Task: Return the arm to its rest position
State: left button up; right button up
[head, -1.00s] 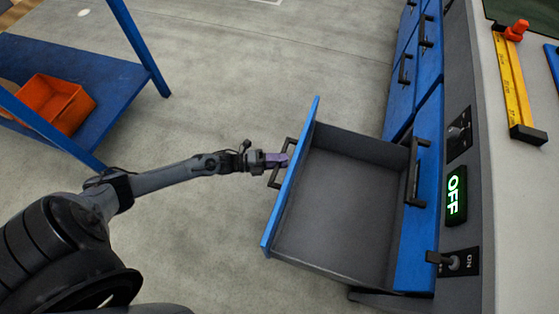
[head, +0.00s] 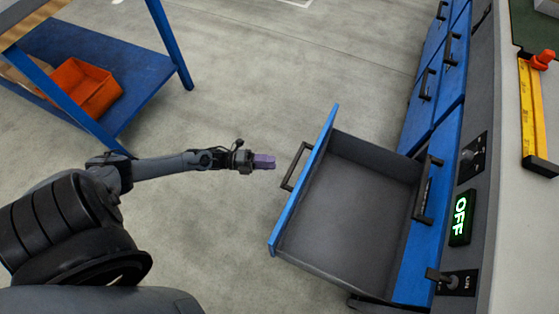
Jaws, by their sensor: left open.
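My left arm comes in from the lower left in the head view. My left gripper (head: 264,162), with purple fingers, is open and empty over the grey floor. It is just left of the dark handle (head: 296,166) of the open drawer, with a small gap between them. The drawer (head: 340,210) is pulled out, has a blue front and a grey inside, and looks empty. My right gripper is not in view.
A blue shelf cart (head: 140,78) with an orange bin (head: 84,88) stands at the upper left. The blue cabinet, a panel reading OFF (head: 460,218) and a worktop (head: 515,240) with a yellow level (head: 533,115) are at the right. Floor between cart and drawer is clear.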

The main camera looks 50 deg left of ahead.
pick_arm(q)
jog(key=shift+s+a, duration=0.5)
jog(key=shift+a, duration=0.05)
